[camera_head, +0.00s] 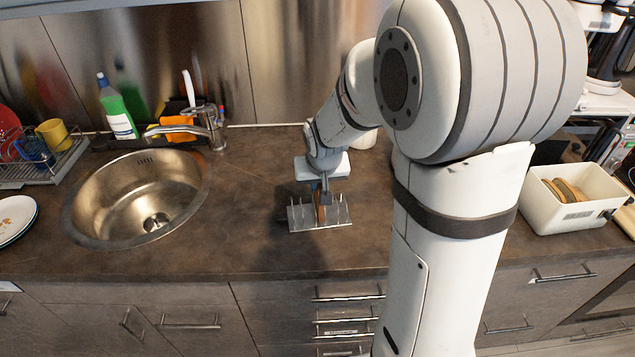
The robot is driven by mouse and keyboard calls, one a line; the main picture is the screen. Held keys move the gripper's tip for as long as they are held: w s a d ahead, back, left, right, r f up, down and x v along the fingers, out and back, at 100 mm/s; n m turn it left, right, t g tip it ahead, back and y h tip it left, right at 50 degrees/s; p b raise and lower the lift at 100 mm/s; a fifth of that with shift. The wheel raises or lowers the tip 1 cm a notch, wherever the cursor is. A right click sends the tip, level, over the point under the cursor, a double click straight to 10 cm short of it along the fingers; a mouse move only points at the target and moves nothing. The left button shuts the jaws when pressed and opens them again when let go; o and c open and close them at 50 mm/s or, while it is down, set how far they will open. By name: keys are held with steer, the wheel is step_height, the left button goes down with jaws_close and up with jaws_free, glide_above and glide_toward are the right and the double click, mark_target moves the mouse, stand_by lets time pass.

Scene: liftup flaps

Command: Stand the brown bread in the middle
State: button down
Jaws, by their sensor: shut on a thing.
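The brown bread (318,212) is a thin brown slice, held upright at the middle of a small metal rack (300,222) with upright prongs on the counter. My gripper (323,196) points down over the rack and is shut on the bread. The gripper hides much of the slice, so I cannot tell if its lower edge touches the rack base. The rack's prongs stand on both sides of the bread.
A white bin (570,220) with more bread slices stands at the right. A round sink (140,200), a green bottle (117,108) and a dish rack (60,165) are at the left. The counter left of the metal rack is clear.

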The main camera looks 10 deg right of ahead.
steer(key=shift+f, duration=0.55)
steer(key=c, duration=1.4)
jaws_free()
steer(key=shift+o, duration=0.2)
steer(key=shift+r, duration=0.15)
steer(key=v, duration=0.7)
steer(key=shift+s+r+b, duration=0.15)
steer(key=shift+r+b, duration=0.15)
steer(key=shift+b, duration=0.1)
